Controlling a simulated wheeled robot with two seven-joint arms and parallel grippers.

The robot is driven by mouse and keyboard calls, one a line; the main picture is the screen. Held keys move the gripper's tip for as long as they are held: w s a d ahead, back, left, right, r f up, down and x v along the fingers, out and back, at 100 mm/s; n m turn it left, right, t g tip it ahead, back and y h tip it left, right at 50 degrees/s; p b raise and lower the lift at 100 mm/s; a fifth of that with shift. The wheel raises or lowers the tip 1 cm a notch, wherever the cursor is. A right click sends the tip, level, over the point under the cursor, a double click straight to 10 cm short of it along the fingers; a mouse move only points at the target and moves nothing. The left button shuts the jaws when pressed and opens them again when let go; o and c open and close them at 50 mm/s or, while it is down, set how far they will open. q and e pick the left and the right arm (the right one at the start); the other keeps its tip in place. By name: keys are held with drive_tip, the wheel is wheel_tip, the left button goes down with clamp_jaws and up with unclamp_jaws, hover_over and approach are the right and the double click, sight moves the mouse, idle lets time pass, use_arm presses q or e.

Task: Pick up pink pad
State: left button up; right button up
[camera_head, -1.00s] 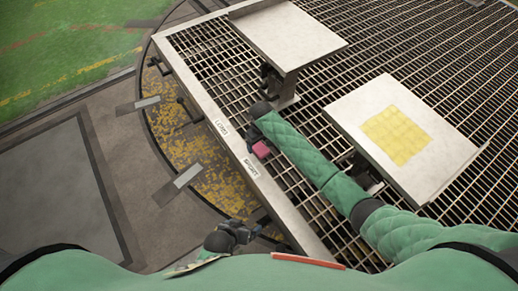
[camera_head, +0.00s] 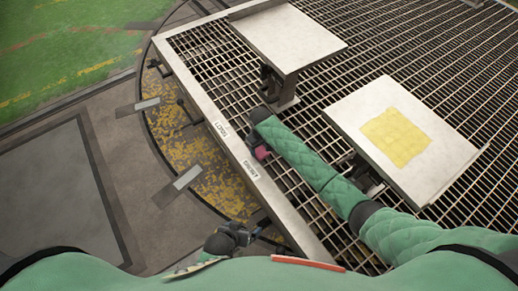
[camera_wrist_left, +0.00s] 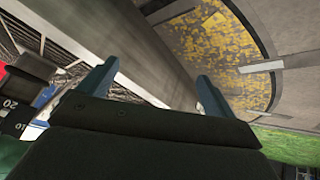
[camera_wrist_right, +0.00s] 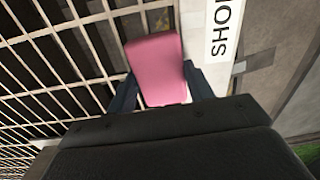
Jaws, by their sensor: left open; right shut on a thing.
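The pink pad (camera_wrist_right: 156,68) is a small pink block between the fingers of my right gripper (camera_wrist_right: 160,92) in the right wrist view. The fingers touch its two sides. In the head view the pad (camera_head: 262,152) shows only in part beside my right gripper (camera_head: 256,148), over the grating near the pale edge beam. I cannot tell whether the pad still touches the grating. My left gripper (camera_head: 256,232) is low in the head view, beside the beam. In the left wrist view its fingers (camera_wrist_left: 152,85) are wide apart with nothing between them.
Two pale raised plates (camera_head: 288,38) stand on the metal grating (camera_head: 440,75); the nearer plate (camera_head: 450,150) bears a yellow square (camera_head: 396,136). A beam (camera_head: 236,158) with white labels (camera_head: 250,169) edges the grating. Yellow-flecked ground (camera_head: 205,160) and green floor (camera_head: 60,45) lie left.

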sight(259, 149)
wheel_tip(259, 149, up, 4)
drive_tip(key=shift+r, duration=0.1)
use_arm(q)
drive_tip(key=shift+r+p, duration=0.35)
drive_tip(key=shift+r, duration=1.05)
use_arm(e)
drive_tip(key=s+d+r, duration=0.6)
drive_tip(key=s+d, duration=0.1)
drive_tip(key=s, duration=0.2)
drive_tip(key=shift+d+r, duration=0.25)
drive_tip(key=shift+d, duration=0.05)
drive_tip(key=shift+w, duration=0.1)
drive_tip(key=o, duration=0.4)
drive_tip(key=c, duration=0.3)
